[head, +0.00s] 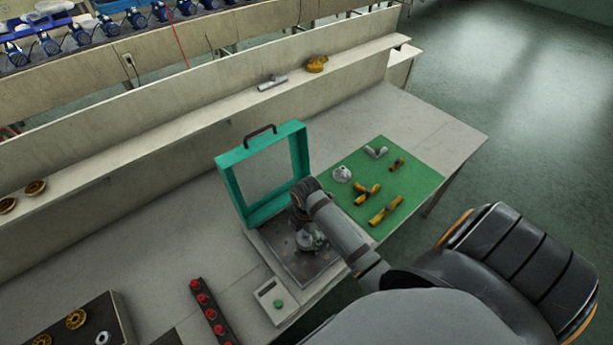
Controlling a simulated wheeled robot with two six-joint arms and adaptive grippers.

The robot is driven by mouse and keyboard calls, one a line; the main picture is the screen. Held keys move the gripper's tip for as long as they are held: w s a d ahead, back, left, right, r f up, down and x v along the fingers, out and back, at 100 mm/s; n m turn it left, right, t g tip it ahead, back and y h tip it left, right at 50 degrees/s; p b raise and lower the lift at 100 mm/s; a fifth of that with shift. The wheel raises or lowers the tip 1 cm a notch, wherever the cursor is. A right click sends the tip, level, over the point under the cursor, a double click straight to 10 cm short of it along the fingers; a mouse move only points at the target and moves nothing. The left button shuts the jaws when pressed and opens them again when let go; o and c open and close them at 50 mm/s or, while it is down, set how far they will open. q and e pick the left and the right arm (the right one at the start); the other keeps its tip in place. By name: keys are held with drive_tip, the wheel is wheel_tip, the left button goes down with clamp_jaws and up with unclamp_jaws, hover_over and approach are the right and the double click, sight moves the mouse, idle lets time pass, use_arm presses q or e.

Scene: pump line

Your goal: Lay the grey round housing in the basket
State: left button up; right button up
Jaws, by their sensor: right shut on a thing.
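My right arm reaches in from the lower right. Its gripper (303,218) points down over a dark square plate (288,262) inside a machine with a raised teal frame. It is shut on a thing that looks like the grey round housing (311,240). The wrist hides much of the fingers and the grip, and I cannot tell whether the housing touches the plate. I cannot make out a basket. My left gripper is not in view.
The teal frame (231,187) stands upright close beside my right gripper. A green mat (421,174) to the right holds a pale round flange (342,174) and several brass and grey fittings. A button box (273,299) and a red-knobbed strip (205,302) lie in front.

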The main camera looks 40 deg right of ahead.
drive_tip(key=shift+f, duration=0.15)
drive_tip(key=shift+f+b, duration=0.65)
drive_tip(key=shift+f, duration=0.95)
drive_tip(key=shift+s+a+f, duration=0.1)
drive_tip(key=shift+s+f, duration=0.25)
drive_tip(key=shift+f, duration=0.05)
drive_tip(key=shift+c, duration=1.4)
drive_tip(key=o, duration=1.4)
drive_tip(key=shift+f, duration=0.1)
drive_tip(key=o, duration=0.4)
drive_tip(key=shift+w+f, duration=0.1)
drive_tip(key=shift+w, duration=0.25)
